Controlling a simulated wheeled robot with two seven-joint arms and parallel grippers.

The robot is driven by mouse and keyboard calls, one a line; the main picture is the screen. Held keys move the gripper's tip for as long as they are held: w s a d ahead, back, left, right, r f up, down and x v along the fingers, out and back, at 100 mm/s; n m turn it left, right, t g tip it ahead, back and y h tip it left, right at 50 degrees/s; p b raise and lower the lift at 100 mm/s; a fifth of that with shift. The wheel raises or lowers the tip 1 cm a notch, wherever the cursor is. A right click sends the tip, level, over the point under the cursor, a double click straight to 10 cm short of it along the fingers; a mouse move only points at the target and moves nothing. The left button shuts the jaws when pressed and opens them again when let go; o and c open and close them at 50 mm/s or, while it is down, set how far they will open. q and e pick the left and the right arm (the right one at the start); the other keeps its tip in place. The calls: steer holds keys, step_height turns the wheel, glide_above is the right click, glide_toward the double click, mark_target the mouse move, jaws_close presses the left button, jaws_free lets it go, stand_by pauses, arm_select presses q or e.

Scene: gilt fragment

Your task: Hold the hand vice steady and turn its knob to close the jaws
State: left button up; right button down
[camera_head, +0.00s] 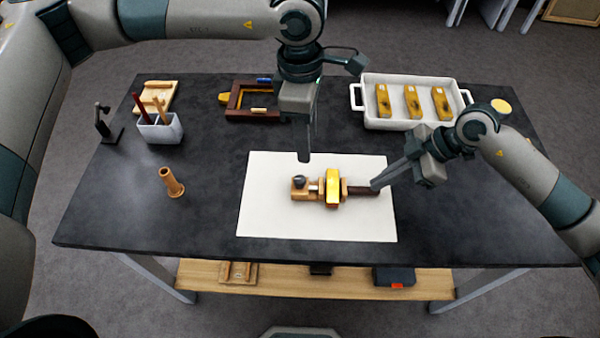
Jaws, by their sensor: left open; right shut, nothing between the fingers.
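The hand vice (312,192) lies on a white sheet (270,215) on the dark table. It is wooden, with a dark handle (360,191) pointing right and a dark knob (298,181) at its left end. A gold fragment (333,187) sits at its middle, apparently between the jaws; their gap is too small to make out. My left gripper (305,158) is open and points down above and behind the knob, with nothing in it. My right gripper (376,186) is shut and empty, its tip at the right end of the handle, which it partly hides; contact cannot be told.
A white tray (395,122) with gold-coloured pieces stands at the back right. A wooden frame (235,112), a cup with tools (160,133), a small dark stand (108,128) and a wooden spool (171,184) stand left. The table's front right is clear.

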mark_target(300, 179)
arm_select(q)
steer(key=shift+a+f+t+y, duration=0.3)
steer(key=shift+a+f+y, duration=0.1)
steer(key=shift+a+f, duration=0.2)
step_height(300, 179, down, 12)
steer(key=shift+r, duration=0.1)
stand_by(0.5)
jaws_close()
